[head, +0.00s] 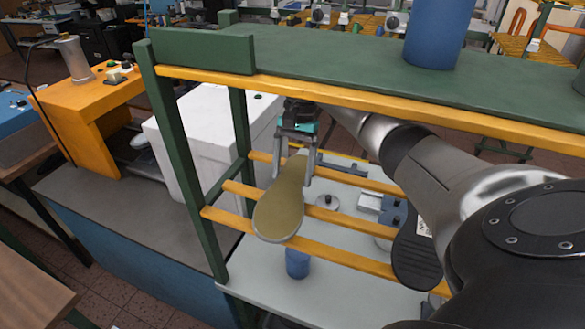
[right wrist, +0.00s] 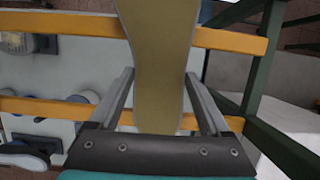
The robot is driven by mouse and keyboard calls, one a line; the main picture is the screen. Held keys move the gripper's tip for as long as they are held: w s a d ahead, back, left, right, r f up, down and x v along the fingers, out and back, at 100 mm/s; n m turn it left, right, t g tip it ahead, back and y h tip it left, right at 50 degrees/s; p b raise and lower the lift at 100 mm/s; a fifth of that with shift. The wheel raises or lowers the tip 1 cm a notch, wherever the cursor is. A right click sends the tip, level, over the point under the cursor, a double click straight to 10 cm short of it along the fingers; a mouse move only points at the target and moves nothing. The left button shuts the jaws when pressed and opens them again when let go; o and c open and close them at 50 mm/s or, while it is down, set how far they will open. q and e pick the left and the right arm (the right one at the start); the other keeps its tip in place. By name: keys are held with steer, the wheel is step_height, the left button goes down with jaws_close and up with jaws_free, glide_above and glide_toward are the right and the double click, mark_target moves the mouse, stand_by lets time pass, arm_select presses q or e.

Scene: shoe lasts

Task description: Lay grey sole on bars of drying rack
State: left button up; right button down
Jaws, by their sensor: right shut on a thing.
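The sole (head: 279,205) is olive-tan on its upper face with a thin grey edge. My right gripper (head: 294,165) is shut on its narrower end, one finger on each side. The drying rack (head: 180,165) has a green frame and yellow bars (head: 345,252). The sole lies across above the bars inside the rack, its wide end toward the front; I cannot tell whether it touches them. In the right wrist view the sole (right wrist: 158,60) runs between the fingers and crosses over two yellow bars (right wrist: 60,22). My left gripper is not in view.
A dark sole (head: 418,258) is on the bars at the right, beside my arm. The rack's green top shelf (head: 330,60) with a yellow front edge is above my gripper and holds a blue cylinder (head: 438,30). A blue cylinder (head: 297,263) stands below the bars.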

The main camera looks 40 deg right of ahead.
steer(key=shift+w+d, duration=0.5)
stand_by(0.6)
stand_by(0.6)
jaws_free()
steer(key=shift+f, duration=0.1)
